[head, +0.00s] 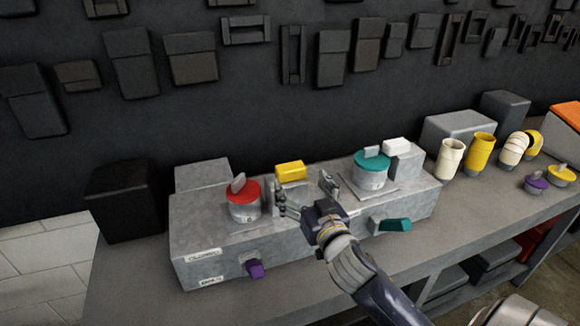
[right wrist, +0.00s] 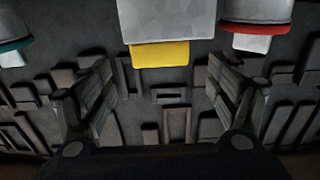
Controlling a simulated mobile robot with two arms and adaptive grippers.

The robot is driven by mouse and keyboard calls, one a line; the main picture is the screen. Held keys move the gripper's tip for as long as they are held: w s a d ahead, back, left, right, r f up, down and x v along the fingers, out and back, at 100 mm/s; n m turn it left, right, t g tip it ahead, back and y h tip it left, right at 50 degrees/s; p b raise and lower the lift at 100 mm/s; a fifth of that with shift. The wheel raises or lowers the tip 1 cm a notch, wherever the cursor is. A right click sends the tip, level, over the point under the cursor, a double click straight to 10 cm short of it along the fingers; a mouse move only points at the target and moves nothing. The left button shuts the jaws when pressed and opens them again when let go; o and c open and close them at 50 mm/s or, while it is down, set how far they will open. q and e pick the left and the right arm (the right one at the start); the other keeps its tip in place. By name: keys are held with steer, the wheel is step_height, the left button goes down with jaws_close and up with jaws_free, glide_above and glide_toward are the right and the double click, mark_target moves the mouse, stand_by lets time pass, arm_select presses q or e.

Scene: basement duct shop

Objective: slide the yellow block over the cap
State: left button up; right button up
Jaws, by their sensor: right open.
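A yellow block (head: 291,171) sits at the top of a grey post on the long grey metal box (head: 215,242). In the right wrist view the yellow block (right wrist: 160,54) lies in line with the gap between the fingers. A red round cap (head: 243,193) with a grey tab is left of it, and a teal round cap (head: 371,161) is to the right. My right gripper (head: 306,196) is open and empty, in front of the yellow block and between the two caps, apart from the block. It partly hides the post. My left gripper is not in view.
A white block (head: 397,145) tops a grey post beside the teal cap. A purple handle (head: 255,270) and a teal handle (head: 394,225) stick out of the box front. Several cream and yellow pipe pieces stand at the right; the front bench strip (head: 130,290) is clear.

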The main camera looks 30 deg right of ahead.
mark_target(267, 183)
steer(key=p+x, duration=0.2)
steer(key=x, duration=0.6)
steer(key=shift+a+f, duration=0.1)
steer(key=shift+s, duration=0.1)
steer(key=c, duration=1.5)
steer(key=a, duration=0.2)
steer(key=w+a+b, duration=0.1)
steer(key=a, duration=0.2)
steer(key=shift+w+a, duration=0.2)
steer(key=shift+a, duration=0.15)
steer(key=o, duration=1.5)
steer(key=shift+a, duration=0.15)
